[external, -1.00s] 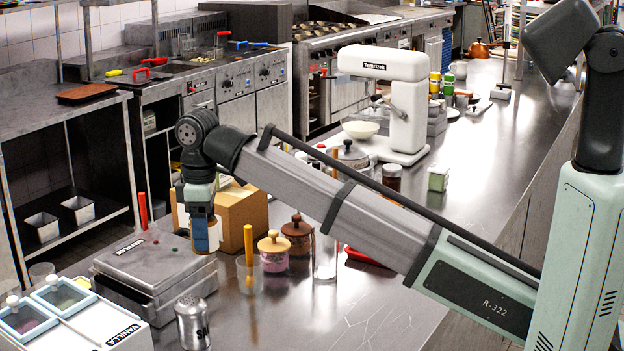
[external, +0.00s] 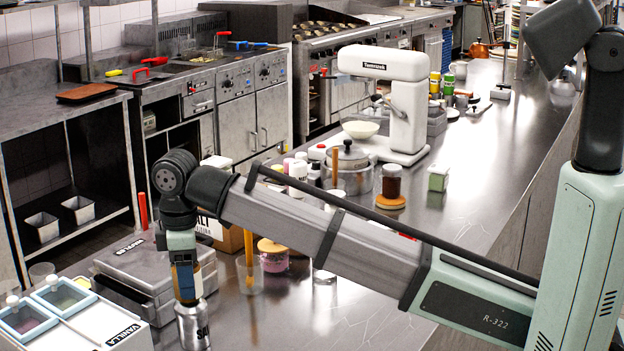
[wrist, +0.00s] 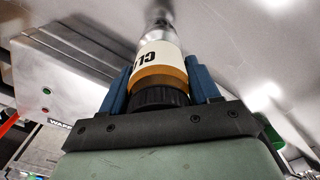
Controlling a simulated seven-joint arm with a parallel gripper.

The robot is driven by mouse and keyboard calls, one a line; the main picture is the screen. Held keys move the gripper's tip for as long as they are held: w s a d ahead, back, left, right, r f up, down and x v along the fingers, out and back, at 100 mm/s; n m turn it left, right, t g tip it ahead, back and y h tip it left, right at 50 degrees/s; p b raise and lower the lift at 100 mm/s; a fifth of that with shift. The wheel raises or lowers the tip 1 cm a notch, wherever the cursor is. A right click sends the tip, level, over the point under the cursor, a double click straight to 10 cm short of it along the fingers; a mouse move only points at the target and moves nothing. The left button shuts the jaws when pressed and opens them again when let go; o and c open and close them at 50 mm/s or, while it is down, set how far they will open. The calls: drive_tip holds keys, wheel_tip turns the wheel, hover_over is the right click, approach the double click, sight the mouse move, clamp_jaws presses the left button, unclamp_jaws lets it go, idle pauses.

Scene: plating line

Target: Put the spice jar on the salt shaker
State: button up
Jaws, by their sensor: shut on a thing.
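The spice jar, with a dark cap, an amber body and a cream label lettered "CL", is between the blue fingers of my gripper (wrist: 162,92) in the wrist view (wrist: 158,60). The metal salt shaker (external: 193,328) stands upright on the counter near the front in the external view. My gripper (external: 186,280) points down right above the shaker, shut on the jar. The jar's lower end meets the shaker's top in the picture; I cannot tell whether they touch. In the wrist view the shaker (wrist: 156,20) shows beyond the jar, partly hidden by it.
A metal waffle maker (external: 145,264) is close on the left, with a topping caddy (external: 85,322) in front of it. A clear cup (external: 250,277) with a yellow-handled tool stands to the right, near a pink jar (external: 273,258). Counter at the front right is clear.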

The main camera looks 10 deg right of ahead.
drive_tip(key=shift+f, duration=0.2)
drive_tip(key=shift+f, duration=0.1)
drive_tip(key=o, duration=1.2)
drive_tip(key=shift+r, duration=2.85)
